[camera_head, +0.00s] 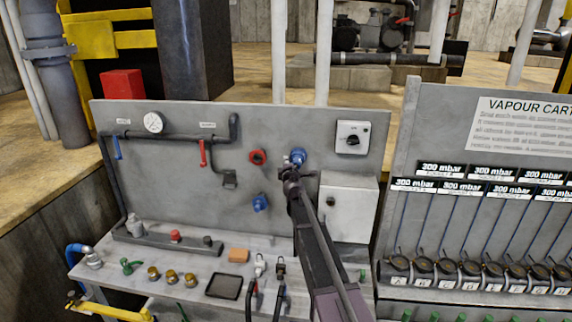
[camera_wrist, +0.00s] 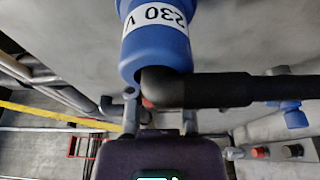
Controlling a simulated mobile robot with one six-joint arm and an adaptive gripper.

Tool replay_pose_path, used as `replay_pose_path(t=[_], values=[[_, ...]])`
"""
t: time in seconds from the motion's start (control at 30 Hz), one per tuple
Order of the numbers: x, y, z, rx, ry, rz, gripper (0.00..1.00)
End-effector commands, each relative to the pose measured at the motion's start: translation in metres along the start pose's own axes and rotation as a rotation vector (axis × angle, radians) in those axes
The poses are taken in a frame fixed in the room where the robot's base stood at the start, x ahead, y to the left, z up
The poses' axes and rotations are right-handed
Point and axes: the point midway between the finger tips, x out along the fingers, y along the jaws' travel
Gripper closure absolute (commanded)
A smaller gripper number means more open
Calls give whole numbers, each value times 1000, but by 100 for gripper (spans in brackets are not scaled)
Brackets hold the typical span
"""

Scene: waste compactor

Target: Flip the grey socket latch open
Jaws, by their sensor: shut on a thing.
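A blue socket (camera_head: 298,156) is on the upright grey panel. In the wrist view the blue socket (camera_wrist: 157,45), marked 230 V, is close above my gripper. A dark bent piece (camera_wrist: 220,90) comes out at its lower end and runs right, ending in a thicker black sleeve. In the head view my gripper (camera_head: 290,174) is just under the socket. I cannot clearly pick out a separate grey latch.
A second blue socket (camera_head: 260,203) and a red socket (camera_head: 257,157) are left of my arm. A grey box (camera_head: 347,208) stands close on the right. Fittings, an orange block (camera_head: 238,255) and a black tray (camera_head: 223,286) lie on the bench (camera_head: 200,265).

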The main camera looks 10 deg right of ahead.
Motion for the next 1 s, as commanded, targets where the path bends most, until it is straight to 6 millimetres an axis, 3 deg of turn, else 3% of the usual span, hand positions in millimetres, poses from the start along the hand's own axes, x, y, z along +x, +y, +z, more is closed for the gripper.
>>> replay_pose_path(t=[0.47, 1.0], values=[[3, 0, -4, 0, -66, 0, 100], [15, 0, -17, -1, -396, 0, 100]])
